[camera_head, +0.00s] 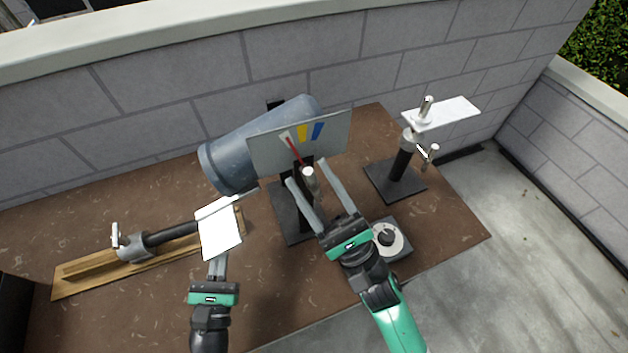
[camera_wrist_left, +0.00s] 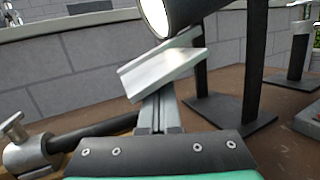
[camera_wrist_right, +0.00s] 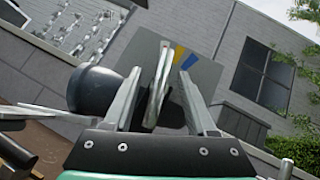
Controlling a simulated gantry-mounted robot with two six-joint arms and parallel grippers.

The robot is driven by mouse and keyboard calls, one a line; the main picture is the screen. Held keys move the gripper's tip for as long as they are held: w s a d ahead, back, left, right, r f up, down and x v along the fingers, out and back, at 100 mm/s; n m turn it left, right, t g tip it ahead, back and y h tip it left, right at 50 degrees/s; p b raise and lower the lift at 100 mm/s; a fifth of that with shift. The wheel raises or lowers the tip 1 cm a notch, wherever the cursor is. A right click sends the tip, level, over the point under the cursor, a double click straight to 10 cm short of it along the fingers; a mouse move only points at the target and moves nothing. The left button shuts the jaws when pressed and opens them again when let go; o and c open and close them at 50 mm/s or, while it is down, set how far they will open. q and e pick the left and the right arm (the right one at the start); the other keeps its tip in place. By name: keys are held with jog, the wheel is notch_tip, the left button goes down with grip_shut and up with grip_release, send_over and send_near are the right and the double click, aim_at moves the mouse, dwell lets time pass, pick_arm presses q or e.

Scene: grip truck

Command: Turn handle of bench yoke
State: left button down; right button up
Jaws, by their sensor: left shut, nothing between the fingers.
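A blue-grey cylinder (camera_head: 235,150) sits on a dark stand behind a grey panel (camera_head: 335,135) with a red needle and yellow and blue marks. A metal handle (camera_head: 308,176) sticks out in front of the panel. My right gripper (camera_head: 320,178) is open, with its fingers on either side of the handle. The right wrist view shows the handle (camera_wrist_right: 158,85) between the spread fingers, with no clear contact. My left gripper (camera_head: 218,262) is shut and empty by a tilted white plate (camera_head: 220,230), which hides its fingertips in the head view. I cannot tell whether they touch.
A black rod with a metal clamp (camera_head: 130,246) lies over a wooden board (camera_head: 75,283) at left. A stand with a white plate (camera_head: 455,111) is at right. A round dial (camera_head: 387,238) sits beside my right gripper. A block wall (camera_head: 170,80) closes off the back.

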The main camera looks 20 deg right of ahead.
aim_at(318, 187)
jog(key=shift+f, duration=0.2)
dwell(0.3)
jog(key=shift+s+d+f, duration=0.15)
jog(key=shift+s+f, duration=0.05)
jog(key=shift+s, duration=0.05)
jog(key=v, duration=0.5)
jog(key=shift+s+d+r, duration=0.15)
jog(key=shift+s+r, duration=0.1)
jog(key=shift+s, duration=0.2)
jog(key=s+d, duration=0.3)
jog(key=s, duration=0.7)
jog(key=shift+d, duration=0.35)
jog(key=shift+w+r, duration=0.1)
jog(key=shift+c, duration=0.8)
